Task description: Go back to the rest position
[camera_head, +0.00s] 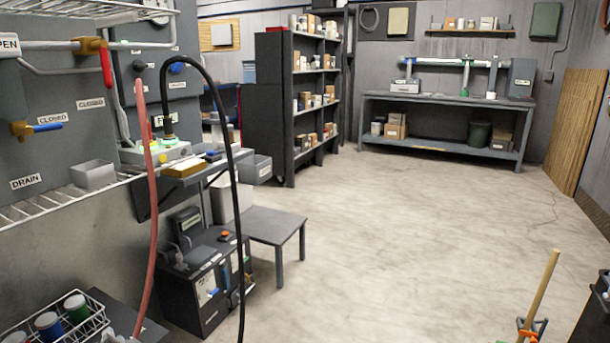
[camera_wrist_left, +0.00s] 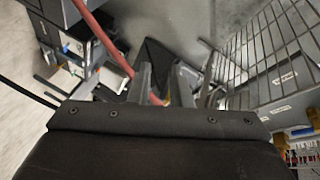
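My left gripper (camera_wrist_left: 164,78) shows in the left wrist view with its two grey fingers apart. A red hose (camera_wrist_left: 108,40) runs down behind the fingers, and a small red and yellow patch shows low in the gap. I see nothing clearly clamped between the fingers. In the head view the red hose (camera_head: 152,190) hangs down at the left to a grey shape at the bottom edge, too cut off to identify.
At the left are a wire shelf (camera_head: 60,203), a hanging black hose (camera_head: 233,190) and a wire basket (camera_head: 92,297) with jars. A small grey table (camera_head: 262,222) stands beyond. A wooden handle (camera_head: 540,290) rises at lower right. The middle floor is clear.

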